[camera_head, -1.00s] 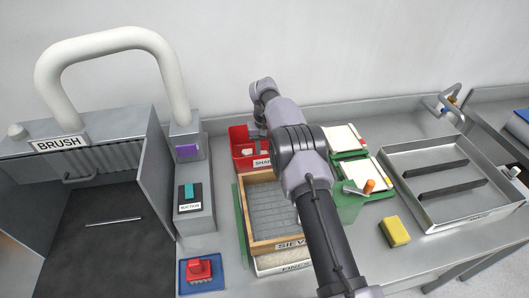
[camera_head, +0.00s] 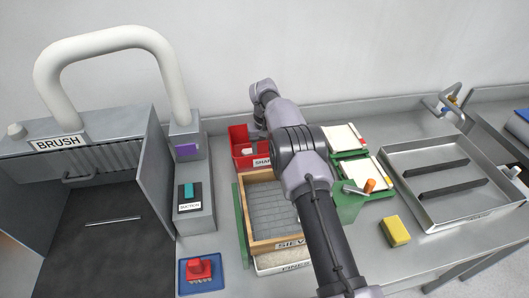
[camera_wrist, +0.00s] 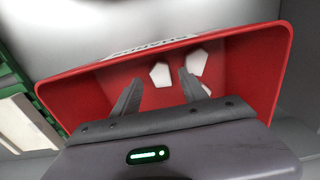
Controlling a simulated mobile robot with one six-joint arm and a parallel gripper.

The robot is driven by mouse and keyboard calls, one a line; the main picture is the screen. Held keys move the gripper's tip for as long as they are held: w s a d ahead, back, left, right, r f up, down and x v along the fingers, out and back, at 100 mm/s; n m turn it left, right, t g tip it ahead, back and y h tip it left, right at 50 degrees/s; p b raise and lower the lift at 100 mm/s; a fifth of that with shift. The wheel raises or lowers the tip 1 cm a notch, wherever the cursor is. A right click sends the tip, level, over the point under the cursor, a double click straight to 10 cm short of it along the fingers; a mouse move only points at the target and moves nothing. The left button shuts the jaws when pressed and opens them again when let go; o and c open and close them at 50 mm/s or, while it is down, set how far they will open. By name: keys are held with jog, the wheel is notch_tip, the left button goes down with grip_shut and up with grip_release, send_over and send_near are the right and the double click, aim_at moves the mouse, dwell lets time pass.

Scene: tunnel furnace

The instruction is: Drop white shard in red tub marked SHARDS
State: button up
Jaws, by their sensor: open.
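The red tub (camera_head: 238,135) stands left of my arm at the back of the bench, its SHARDS label (camera_head: 262,162) partly covered by my arm. In the wrist view the tub (camera_wrist: 255,65) fills the middle. A white shard (camera_wrist: 160,74) lies inside it, seen between my fingertips. Another white shard (camera_wrist: 196,62) shows beside the right finger, with a white piece partly hidden by that finger. My gripper (camera_wrist: 160,88) is open over the tub, its fingers apart and nothing held between them. I cannot tell which shard is the task's.
A wood-framed sieve (camera_head: 272,212) sits in front of the tub. A green rack with white tiles (camera_head: 345,138) is to the right, then a yellow sponge (camera_head: 395,231) and a metal tray (camera_head: 440,205). The brush hood (camera_head: 100,200) is at left.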

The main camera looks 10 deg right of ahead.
notch_tip(320, 180, up, 17)
jog(key=p, duration=0.5)
jog(key=s+a+r+m+t, duration=0.1)
jog(key=s+r, duration=0.4)
jog(key=r, duration=0.3)
jog(key=s+a+r+t, duration=0.1)
jog(key=s+r, duration=0.5)
jog(key=r, duration=0.2)
jog(key=s+r+m+t+y, duration=0.1)
jog(key=s+r, duration=0.2)
jog(key=s, duration=0.6)
jog(key=s+r+m+t+y, duration=0.1)
jog(key=s+r, duration=0.2)
jog(key=s, duration=0.5)
jog(key=s+a+f+m+t, duration=0.1)
jog(key=s+f, duration=0.2)
jog(key=s, duration=0.4)
jog(key=s+a+f+t, duration=0.1)
jog(key=s+f, duration=0.2)
jog(key=s, duration=0.5)
notch_tip(320, 180, down, 8)
jog(key=b, duration=0.8)
jog(key=shift+w+b, duration=0.3)
jog(key=shift+f, duration=0.1)
